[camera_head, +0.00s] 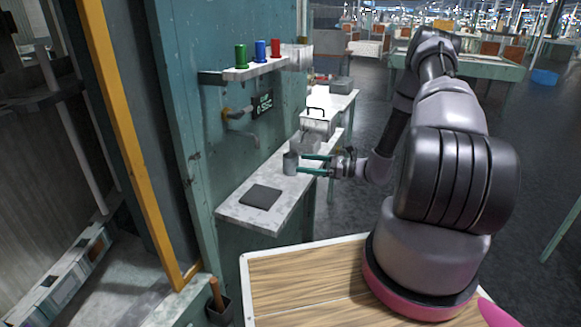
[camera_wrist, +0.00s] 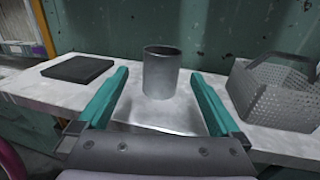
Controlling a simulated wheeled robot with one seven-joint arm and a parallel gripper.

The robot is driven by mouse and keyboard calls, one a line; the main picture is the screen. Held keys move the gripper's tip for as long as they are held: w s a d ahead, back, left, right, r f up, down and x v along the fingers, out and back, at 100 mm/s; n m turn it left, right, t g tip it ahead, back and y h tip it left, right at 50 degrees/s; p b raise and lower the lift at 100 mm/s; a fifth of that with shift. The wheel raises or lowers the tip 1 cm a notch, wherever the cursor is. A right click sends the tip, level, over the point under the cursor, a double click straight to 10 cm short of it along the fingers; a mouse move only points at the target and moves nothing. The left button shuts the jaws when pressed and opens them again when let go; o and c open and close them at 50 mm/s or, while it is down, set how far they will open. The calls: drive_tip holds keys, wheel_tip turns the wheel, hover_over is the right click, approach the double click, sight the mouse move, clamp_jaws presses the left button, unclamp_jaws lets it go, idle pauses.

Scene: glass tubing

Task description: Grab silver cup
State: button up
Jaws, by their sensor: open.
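The silver cup (camera_head: 290,163) stands upright on the narrow pale shelf in the head view. It also shows in the wrist view (camera_wrist: 161,74), ahead of the fingers and roughly centred between their lines. My gripper (camera_head: 302,164) reaches in from the right with its two green fingers apart. In the wrist view my gripper (camera_wrist: 160,84) is open, one finger to each side of the cup, with gaps on both sides. I cannot tell exactly how far the fingertips reach along the cup. Nothing hides the cup in the wrist view.
A dark flat pad (camera_head: 260,196) lies on the shelf (camera_head: 236,211) left of the cup. A perforated metal basket (camera_wrist: 272,92) with a handle stands to the right. Above are a tap (camera_head: 243,135) and an upper shelf with green, blue and red items. The teal wall stands close behind.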

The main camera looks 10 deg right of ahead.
sight(290, 160)
drive_tip(key=shift+r+x, duration=0.1)
drive_tip(key=shift+x, duration=1.35)
drive_tip(key=shift+r+x, duration=0.15)
drive_tip(key=shift+x, duration=1.35)
drive_tip(key=shift+w+d, duration=0.1)
drive_tip(key=c, duration=1.5)
